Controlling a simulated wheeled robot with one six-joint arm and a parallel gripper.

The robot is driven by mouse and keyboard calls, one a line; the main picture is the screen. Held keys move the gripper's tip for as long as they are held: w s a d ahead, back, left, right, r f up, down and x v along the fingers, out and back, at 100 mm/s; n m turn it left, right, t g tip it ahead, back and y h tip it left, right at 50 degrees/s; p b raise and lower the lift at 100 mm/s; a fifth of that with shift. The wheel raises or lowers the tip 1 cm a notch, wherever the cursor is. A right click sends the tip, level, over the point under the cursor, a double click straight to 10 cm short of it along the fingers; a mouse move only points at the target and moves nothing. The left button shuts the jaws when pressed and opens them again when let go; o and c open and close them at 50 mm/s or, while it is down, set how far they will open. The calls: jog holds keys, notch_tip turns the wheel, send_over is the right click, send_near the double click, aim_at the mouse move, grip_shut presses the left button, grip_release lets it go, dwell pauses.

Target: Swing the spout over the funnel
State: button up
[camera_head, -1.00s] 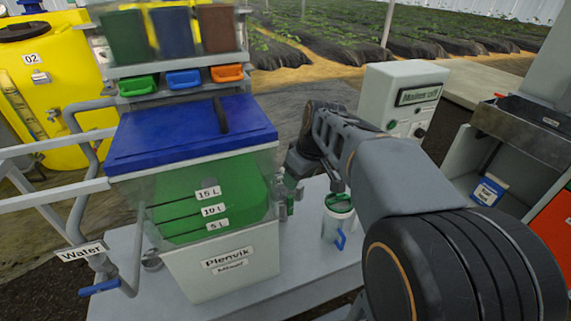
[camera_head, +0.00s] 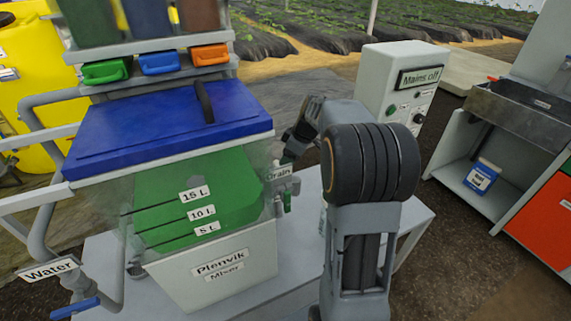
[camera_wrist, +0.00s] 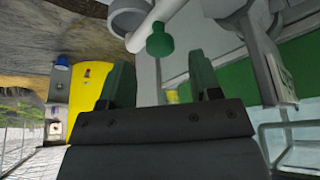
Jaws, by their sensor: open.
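In the wrist view, my gripper (camera_wrist: 160,62) is open, with one green finger on each side. A green knob (camera_wrist: 160,42) shows beyond and between the fingertips, by a white pipe (camera_wrist: 155,24); contact with it cannot be told. I cannot tell whether this pipe is the spout. In the head view, a drain fitting (camera_head: 287,192) with a "Drain" label sticks out from the right side of the mixer tank (camera_head: 235,278). My gripper (camera_head: 290,155) is partly hidden by my arm there, just above that fitting. I cannot make out a funnel.
The tank has a blue lid (camera_head: 165,125) and green liquid inside. A "Mains off" control box (camera_head: 395,95) stands behind right. The grey bench (camera_head: 405,225) is partly covered by my arm. A water pipe with a blue handle (camera_head: 75,308) is at left.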

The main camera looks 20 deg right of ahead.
aim_at(285, 174)
jog(key=shift+x, duration=1.8)
grip_shut()
